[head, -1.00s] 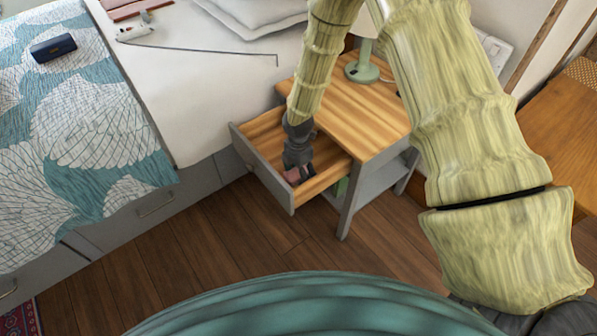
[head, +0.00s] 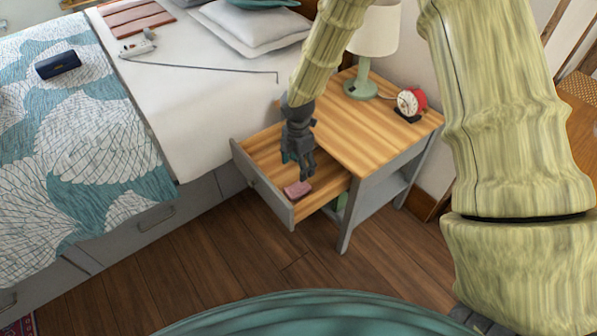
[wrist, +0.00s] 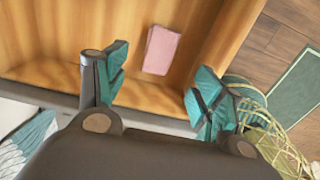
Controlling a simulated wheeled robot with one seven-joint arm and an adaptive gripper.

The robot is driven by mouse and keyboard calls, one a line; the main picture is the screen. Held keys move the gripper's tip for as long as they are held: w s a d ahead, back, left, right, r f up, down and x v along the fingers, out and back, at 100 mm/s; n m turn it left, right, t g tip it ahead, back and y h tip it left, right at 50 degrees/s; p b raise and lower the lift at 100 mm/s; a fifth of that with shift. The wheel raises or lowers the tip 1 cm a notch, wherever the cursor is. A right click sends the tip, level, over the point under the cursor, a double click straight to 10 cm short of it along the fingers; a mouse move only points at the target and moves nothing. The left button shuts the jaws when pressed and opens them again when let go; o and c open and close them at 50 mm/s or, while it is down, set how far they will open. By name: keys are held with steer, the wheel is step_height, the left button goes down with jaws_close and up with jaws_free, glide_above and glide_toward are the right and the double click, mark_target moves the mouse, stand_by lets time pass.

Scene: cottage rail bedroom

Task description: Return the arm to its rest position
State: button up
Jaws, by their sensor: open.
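My gripper (head: 298,168) is open and empty, pointing down over the pulled-out drawer (head: 262,187) of the wooden nightstand. In the wrist view its two teal-padded fingers (wrist: 155,95) stand wide apart. A small pink block-like item (head: 298,190) lies flat on the drawer floor below the fingertips, apart from them; it also shows in the wrist view (wrist: 161,50). My arm comes down from the top of the head view and hides part of the nightstand and bed.
Wooden floor (head: 235,250) in front is clear.

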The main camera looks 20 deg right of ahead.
steer(key=shift+r, duration=0.65)
steer(key=shift+r, duration=0.1)
